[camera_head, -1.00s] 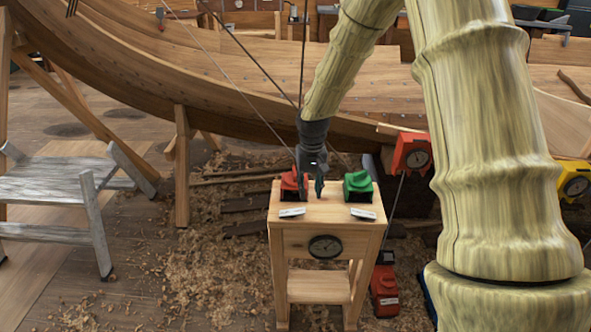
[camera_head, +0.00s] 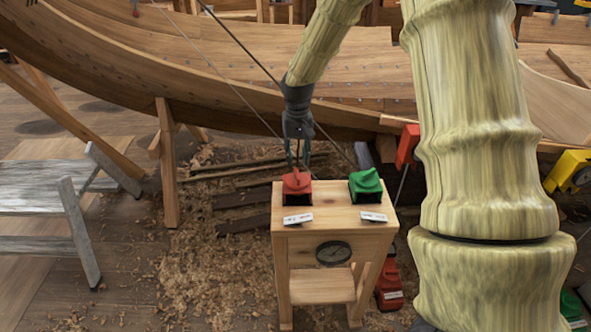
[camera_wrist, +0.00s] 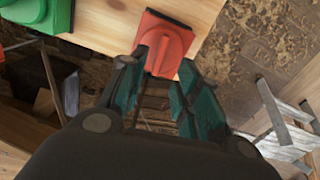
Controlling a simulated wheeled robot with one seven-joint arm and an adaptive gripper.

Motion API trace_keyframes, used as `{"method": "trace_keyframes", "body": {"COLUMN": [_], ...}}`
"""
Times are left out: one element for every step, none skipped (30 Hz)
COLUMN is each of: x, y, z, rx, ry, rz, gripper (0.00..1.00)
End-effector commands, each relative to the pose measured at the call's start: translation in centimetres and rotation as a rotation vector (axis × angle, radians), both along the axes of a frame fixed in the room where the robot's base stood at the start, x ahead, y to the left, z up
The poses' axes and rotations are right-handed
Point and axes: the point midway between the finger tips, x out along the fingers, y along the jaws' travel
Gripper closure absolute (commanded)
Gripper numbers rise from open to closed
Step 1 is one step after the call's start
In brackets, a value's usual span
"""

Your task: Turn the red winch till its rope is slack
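The red winch (camera_head: 297,186) sits on the left of a small wooden stand's top, with a raised red knob and a label in front. It also shows at the top of the wrist view (camera_wrist: 168,40). My gripper (camera_head: 299,165) is just behind the winch in the head view, pointing down. In the wrist view its two teal fingers are apart, their tips (camera_wrist: 160,68) near either side of the knob's near end. I cannot tell whether they touch it. A thin straight rope (camera_head: 230,85) runs up left from near the winch.
A green winch (camera_head: 365,184) sits on the right of the stand (camera_head: 335,222), which has a round gauge (camera_head: 333,253) on its front. The boat hull (camera_head: 200,75) rises behind. A grey step stool (camera_head: 45,200) stands left. Shavings cover the floor.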

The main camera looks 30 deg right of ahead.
Motion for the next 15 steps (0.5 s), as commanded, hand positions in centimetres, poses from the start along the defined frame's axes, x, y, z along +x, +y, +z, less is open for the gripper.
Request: {"method": "trace_keyframes", "body": {"x": [-0.1,-0.1,-0.1,-0.1,-0.1,-0.1,0.0,0.0,0.0,0.0,0.0,0.1,0.1,0.1,0.1], "y": [0.0,0.0,0.0,0.0,0.0,0.0,0.1,0.1,0.1,0.1,0.1,0.1,0.1,0.1,0.1], "z": [-0.7,-1.2,-1.7,-2.1,-2.6,-3.1,-3.5,-3.8,-4.3,-4.7,-4.9,-5.3,-5.6,-5.8,-6.1], "rx": [0.001,0.001,0.0,0.001,0.0,0.0,0.001,0.0,0.001,0.0,0.0,-0.001,-0.001,-0.001,-0.001], "ry": [0.003,0.004,0.003,0.002,0.003,0.003,0.002,0.001,0.002,0.002,0.001,0.0,0.0,0.0,0.0], "rz": [0.0,0.0,-0.001,-0.001,0.0,0.0,0.0,0.001,0.001,0.002,0.002,0.002,0.002,0.002,0.002], "gripper": [0.68,0.68,0.68,0.68,0.68,0.68,0.68,0.68,0.68,0.68,0.68,0.68,0.68,0.68,0.68]}}
